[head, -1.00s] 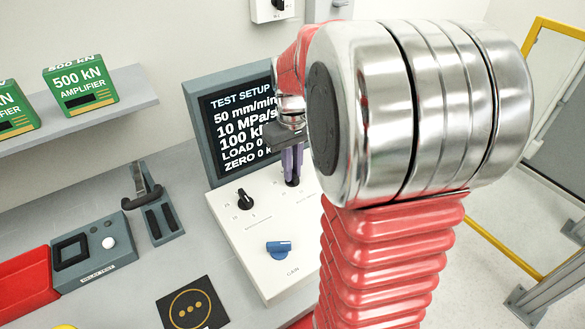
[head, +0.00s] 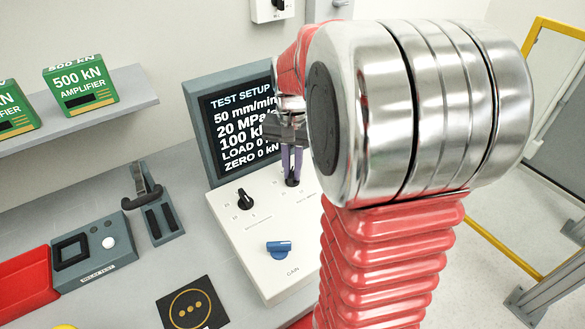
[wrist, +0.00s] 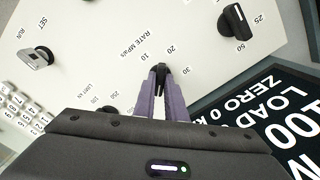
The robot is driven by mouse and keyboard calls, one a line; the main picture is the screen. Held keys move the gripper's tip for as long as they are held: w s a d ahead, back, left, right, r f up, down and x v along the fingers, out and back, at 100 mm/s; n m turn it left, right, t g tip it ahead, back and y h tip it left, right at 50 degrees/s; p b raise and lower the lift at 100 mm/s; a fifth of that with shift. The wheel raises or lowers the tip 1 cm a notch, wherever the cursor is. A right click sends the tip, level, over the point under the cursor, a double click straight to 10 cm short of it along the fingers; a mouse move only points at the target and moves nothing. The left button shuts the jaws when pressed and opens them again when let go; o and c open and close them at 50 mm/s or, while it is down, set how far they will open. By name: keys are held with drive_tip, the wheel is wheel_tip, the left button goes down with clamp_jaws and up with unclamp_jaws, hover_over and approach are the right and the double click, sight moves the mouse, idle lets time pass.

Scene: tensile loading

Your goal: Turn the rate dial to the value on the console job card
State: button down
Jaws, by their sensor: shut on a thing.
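The rate dial (head: 292,183) is a small black knob on the white sloped console panel (head: 262,271). In the wrist view the dial (wrist: 160,70) sits among the marks 10, 20 and 30, beside the lettering RATE MPa/s. My gripper (head: 291,170) is shut on it, with its purple fingers (wrist: 161,80) on either side. The fingers hide much of the knob, so its pointer is hard to read. The screen (head: 239,125) reads TEST SETUP, 50 mm/min, 20 MPa/s, with part of the 100 kN line covered by my arm. I cannot make out a separate job card.
Another black dial (head: 245,199) and a blue GAIN knob (head: 279,248) stand on the same panel. To the left are a lever unit (head: 158,216), a grey relay box (head: 95,250) and a red tray (head: 24,281). Green amplifier boxes (head: 80,84) sit on a shelf.

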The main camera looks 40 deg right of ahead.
sight(292, 172)
drive_tip(key=shift+m, duration=1.2)
drive_tip(key=c, duration=1.8)
unclamp_jaws()
wheel_tip(292, 172, up, 14)
drive_tip(key=shift+f, duration=0.15)
